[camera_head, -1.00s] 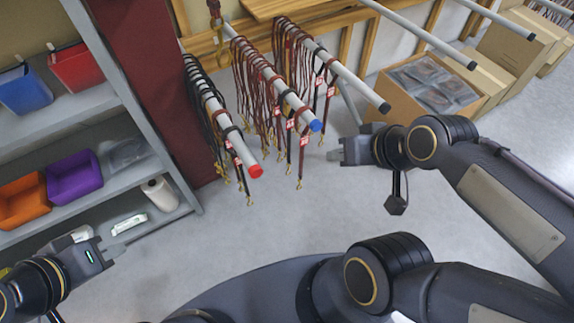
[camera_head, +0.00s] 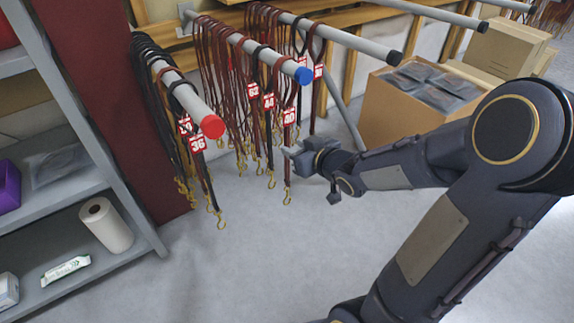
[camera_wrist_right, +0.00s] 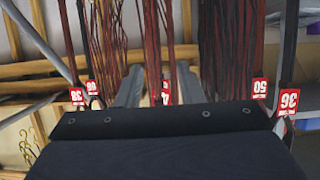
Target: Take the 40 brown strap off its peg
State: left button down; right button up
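The brown strap with the red-and-white 40 tag (camera_head: 289,116) hangs near the blue-capped front end of the middle peg (camera_head: 245,43), its brass hook (camera_head: 287,197) hanging free. My right gripper (camera_head: 290,153) is at this strap, just below the tag. In the right wrist view the two grey fingers (camera_wrist_right: 158,84) stand apart, with brown straps and a partly hidden red tag (camera_wrist_right: 166,92) showing between them. The gripper's body hides the lower part there, and I cannot tell whether the fingers touch the strap. My left gripper is not in view.
Straps tagged 44 (camera_head: 269,101) and 52 (camera_head: 253,90) hang close behind on the same peg. The red-capped peg (camera_head: 190,98) holds black straps at left. The black-capped peg (camera_head: 350,41) is at right. A cardboard box (camera_head: 388,108) and a grey shelf (camera_head: 70,195) flank the pegs.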

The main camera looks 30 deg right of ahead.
aim_at(289, 143)
jog(key=b+x, duration=0.1)
jog(key=x, duration=0.2)
jog(key=b+x, duration=0.1)
jog(key=x, duration=0.2)
jog(key=shift+w+d+f, duration=0.2)
jog(key=shift+w+d, duration=0.05)
jog(key=shift+w, duration=0.5)
grip_shut()
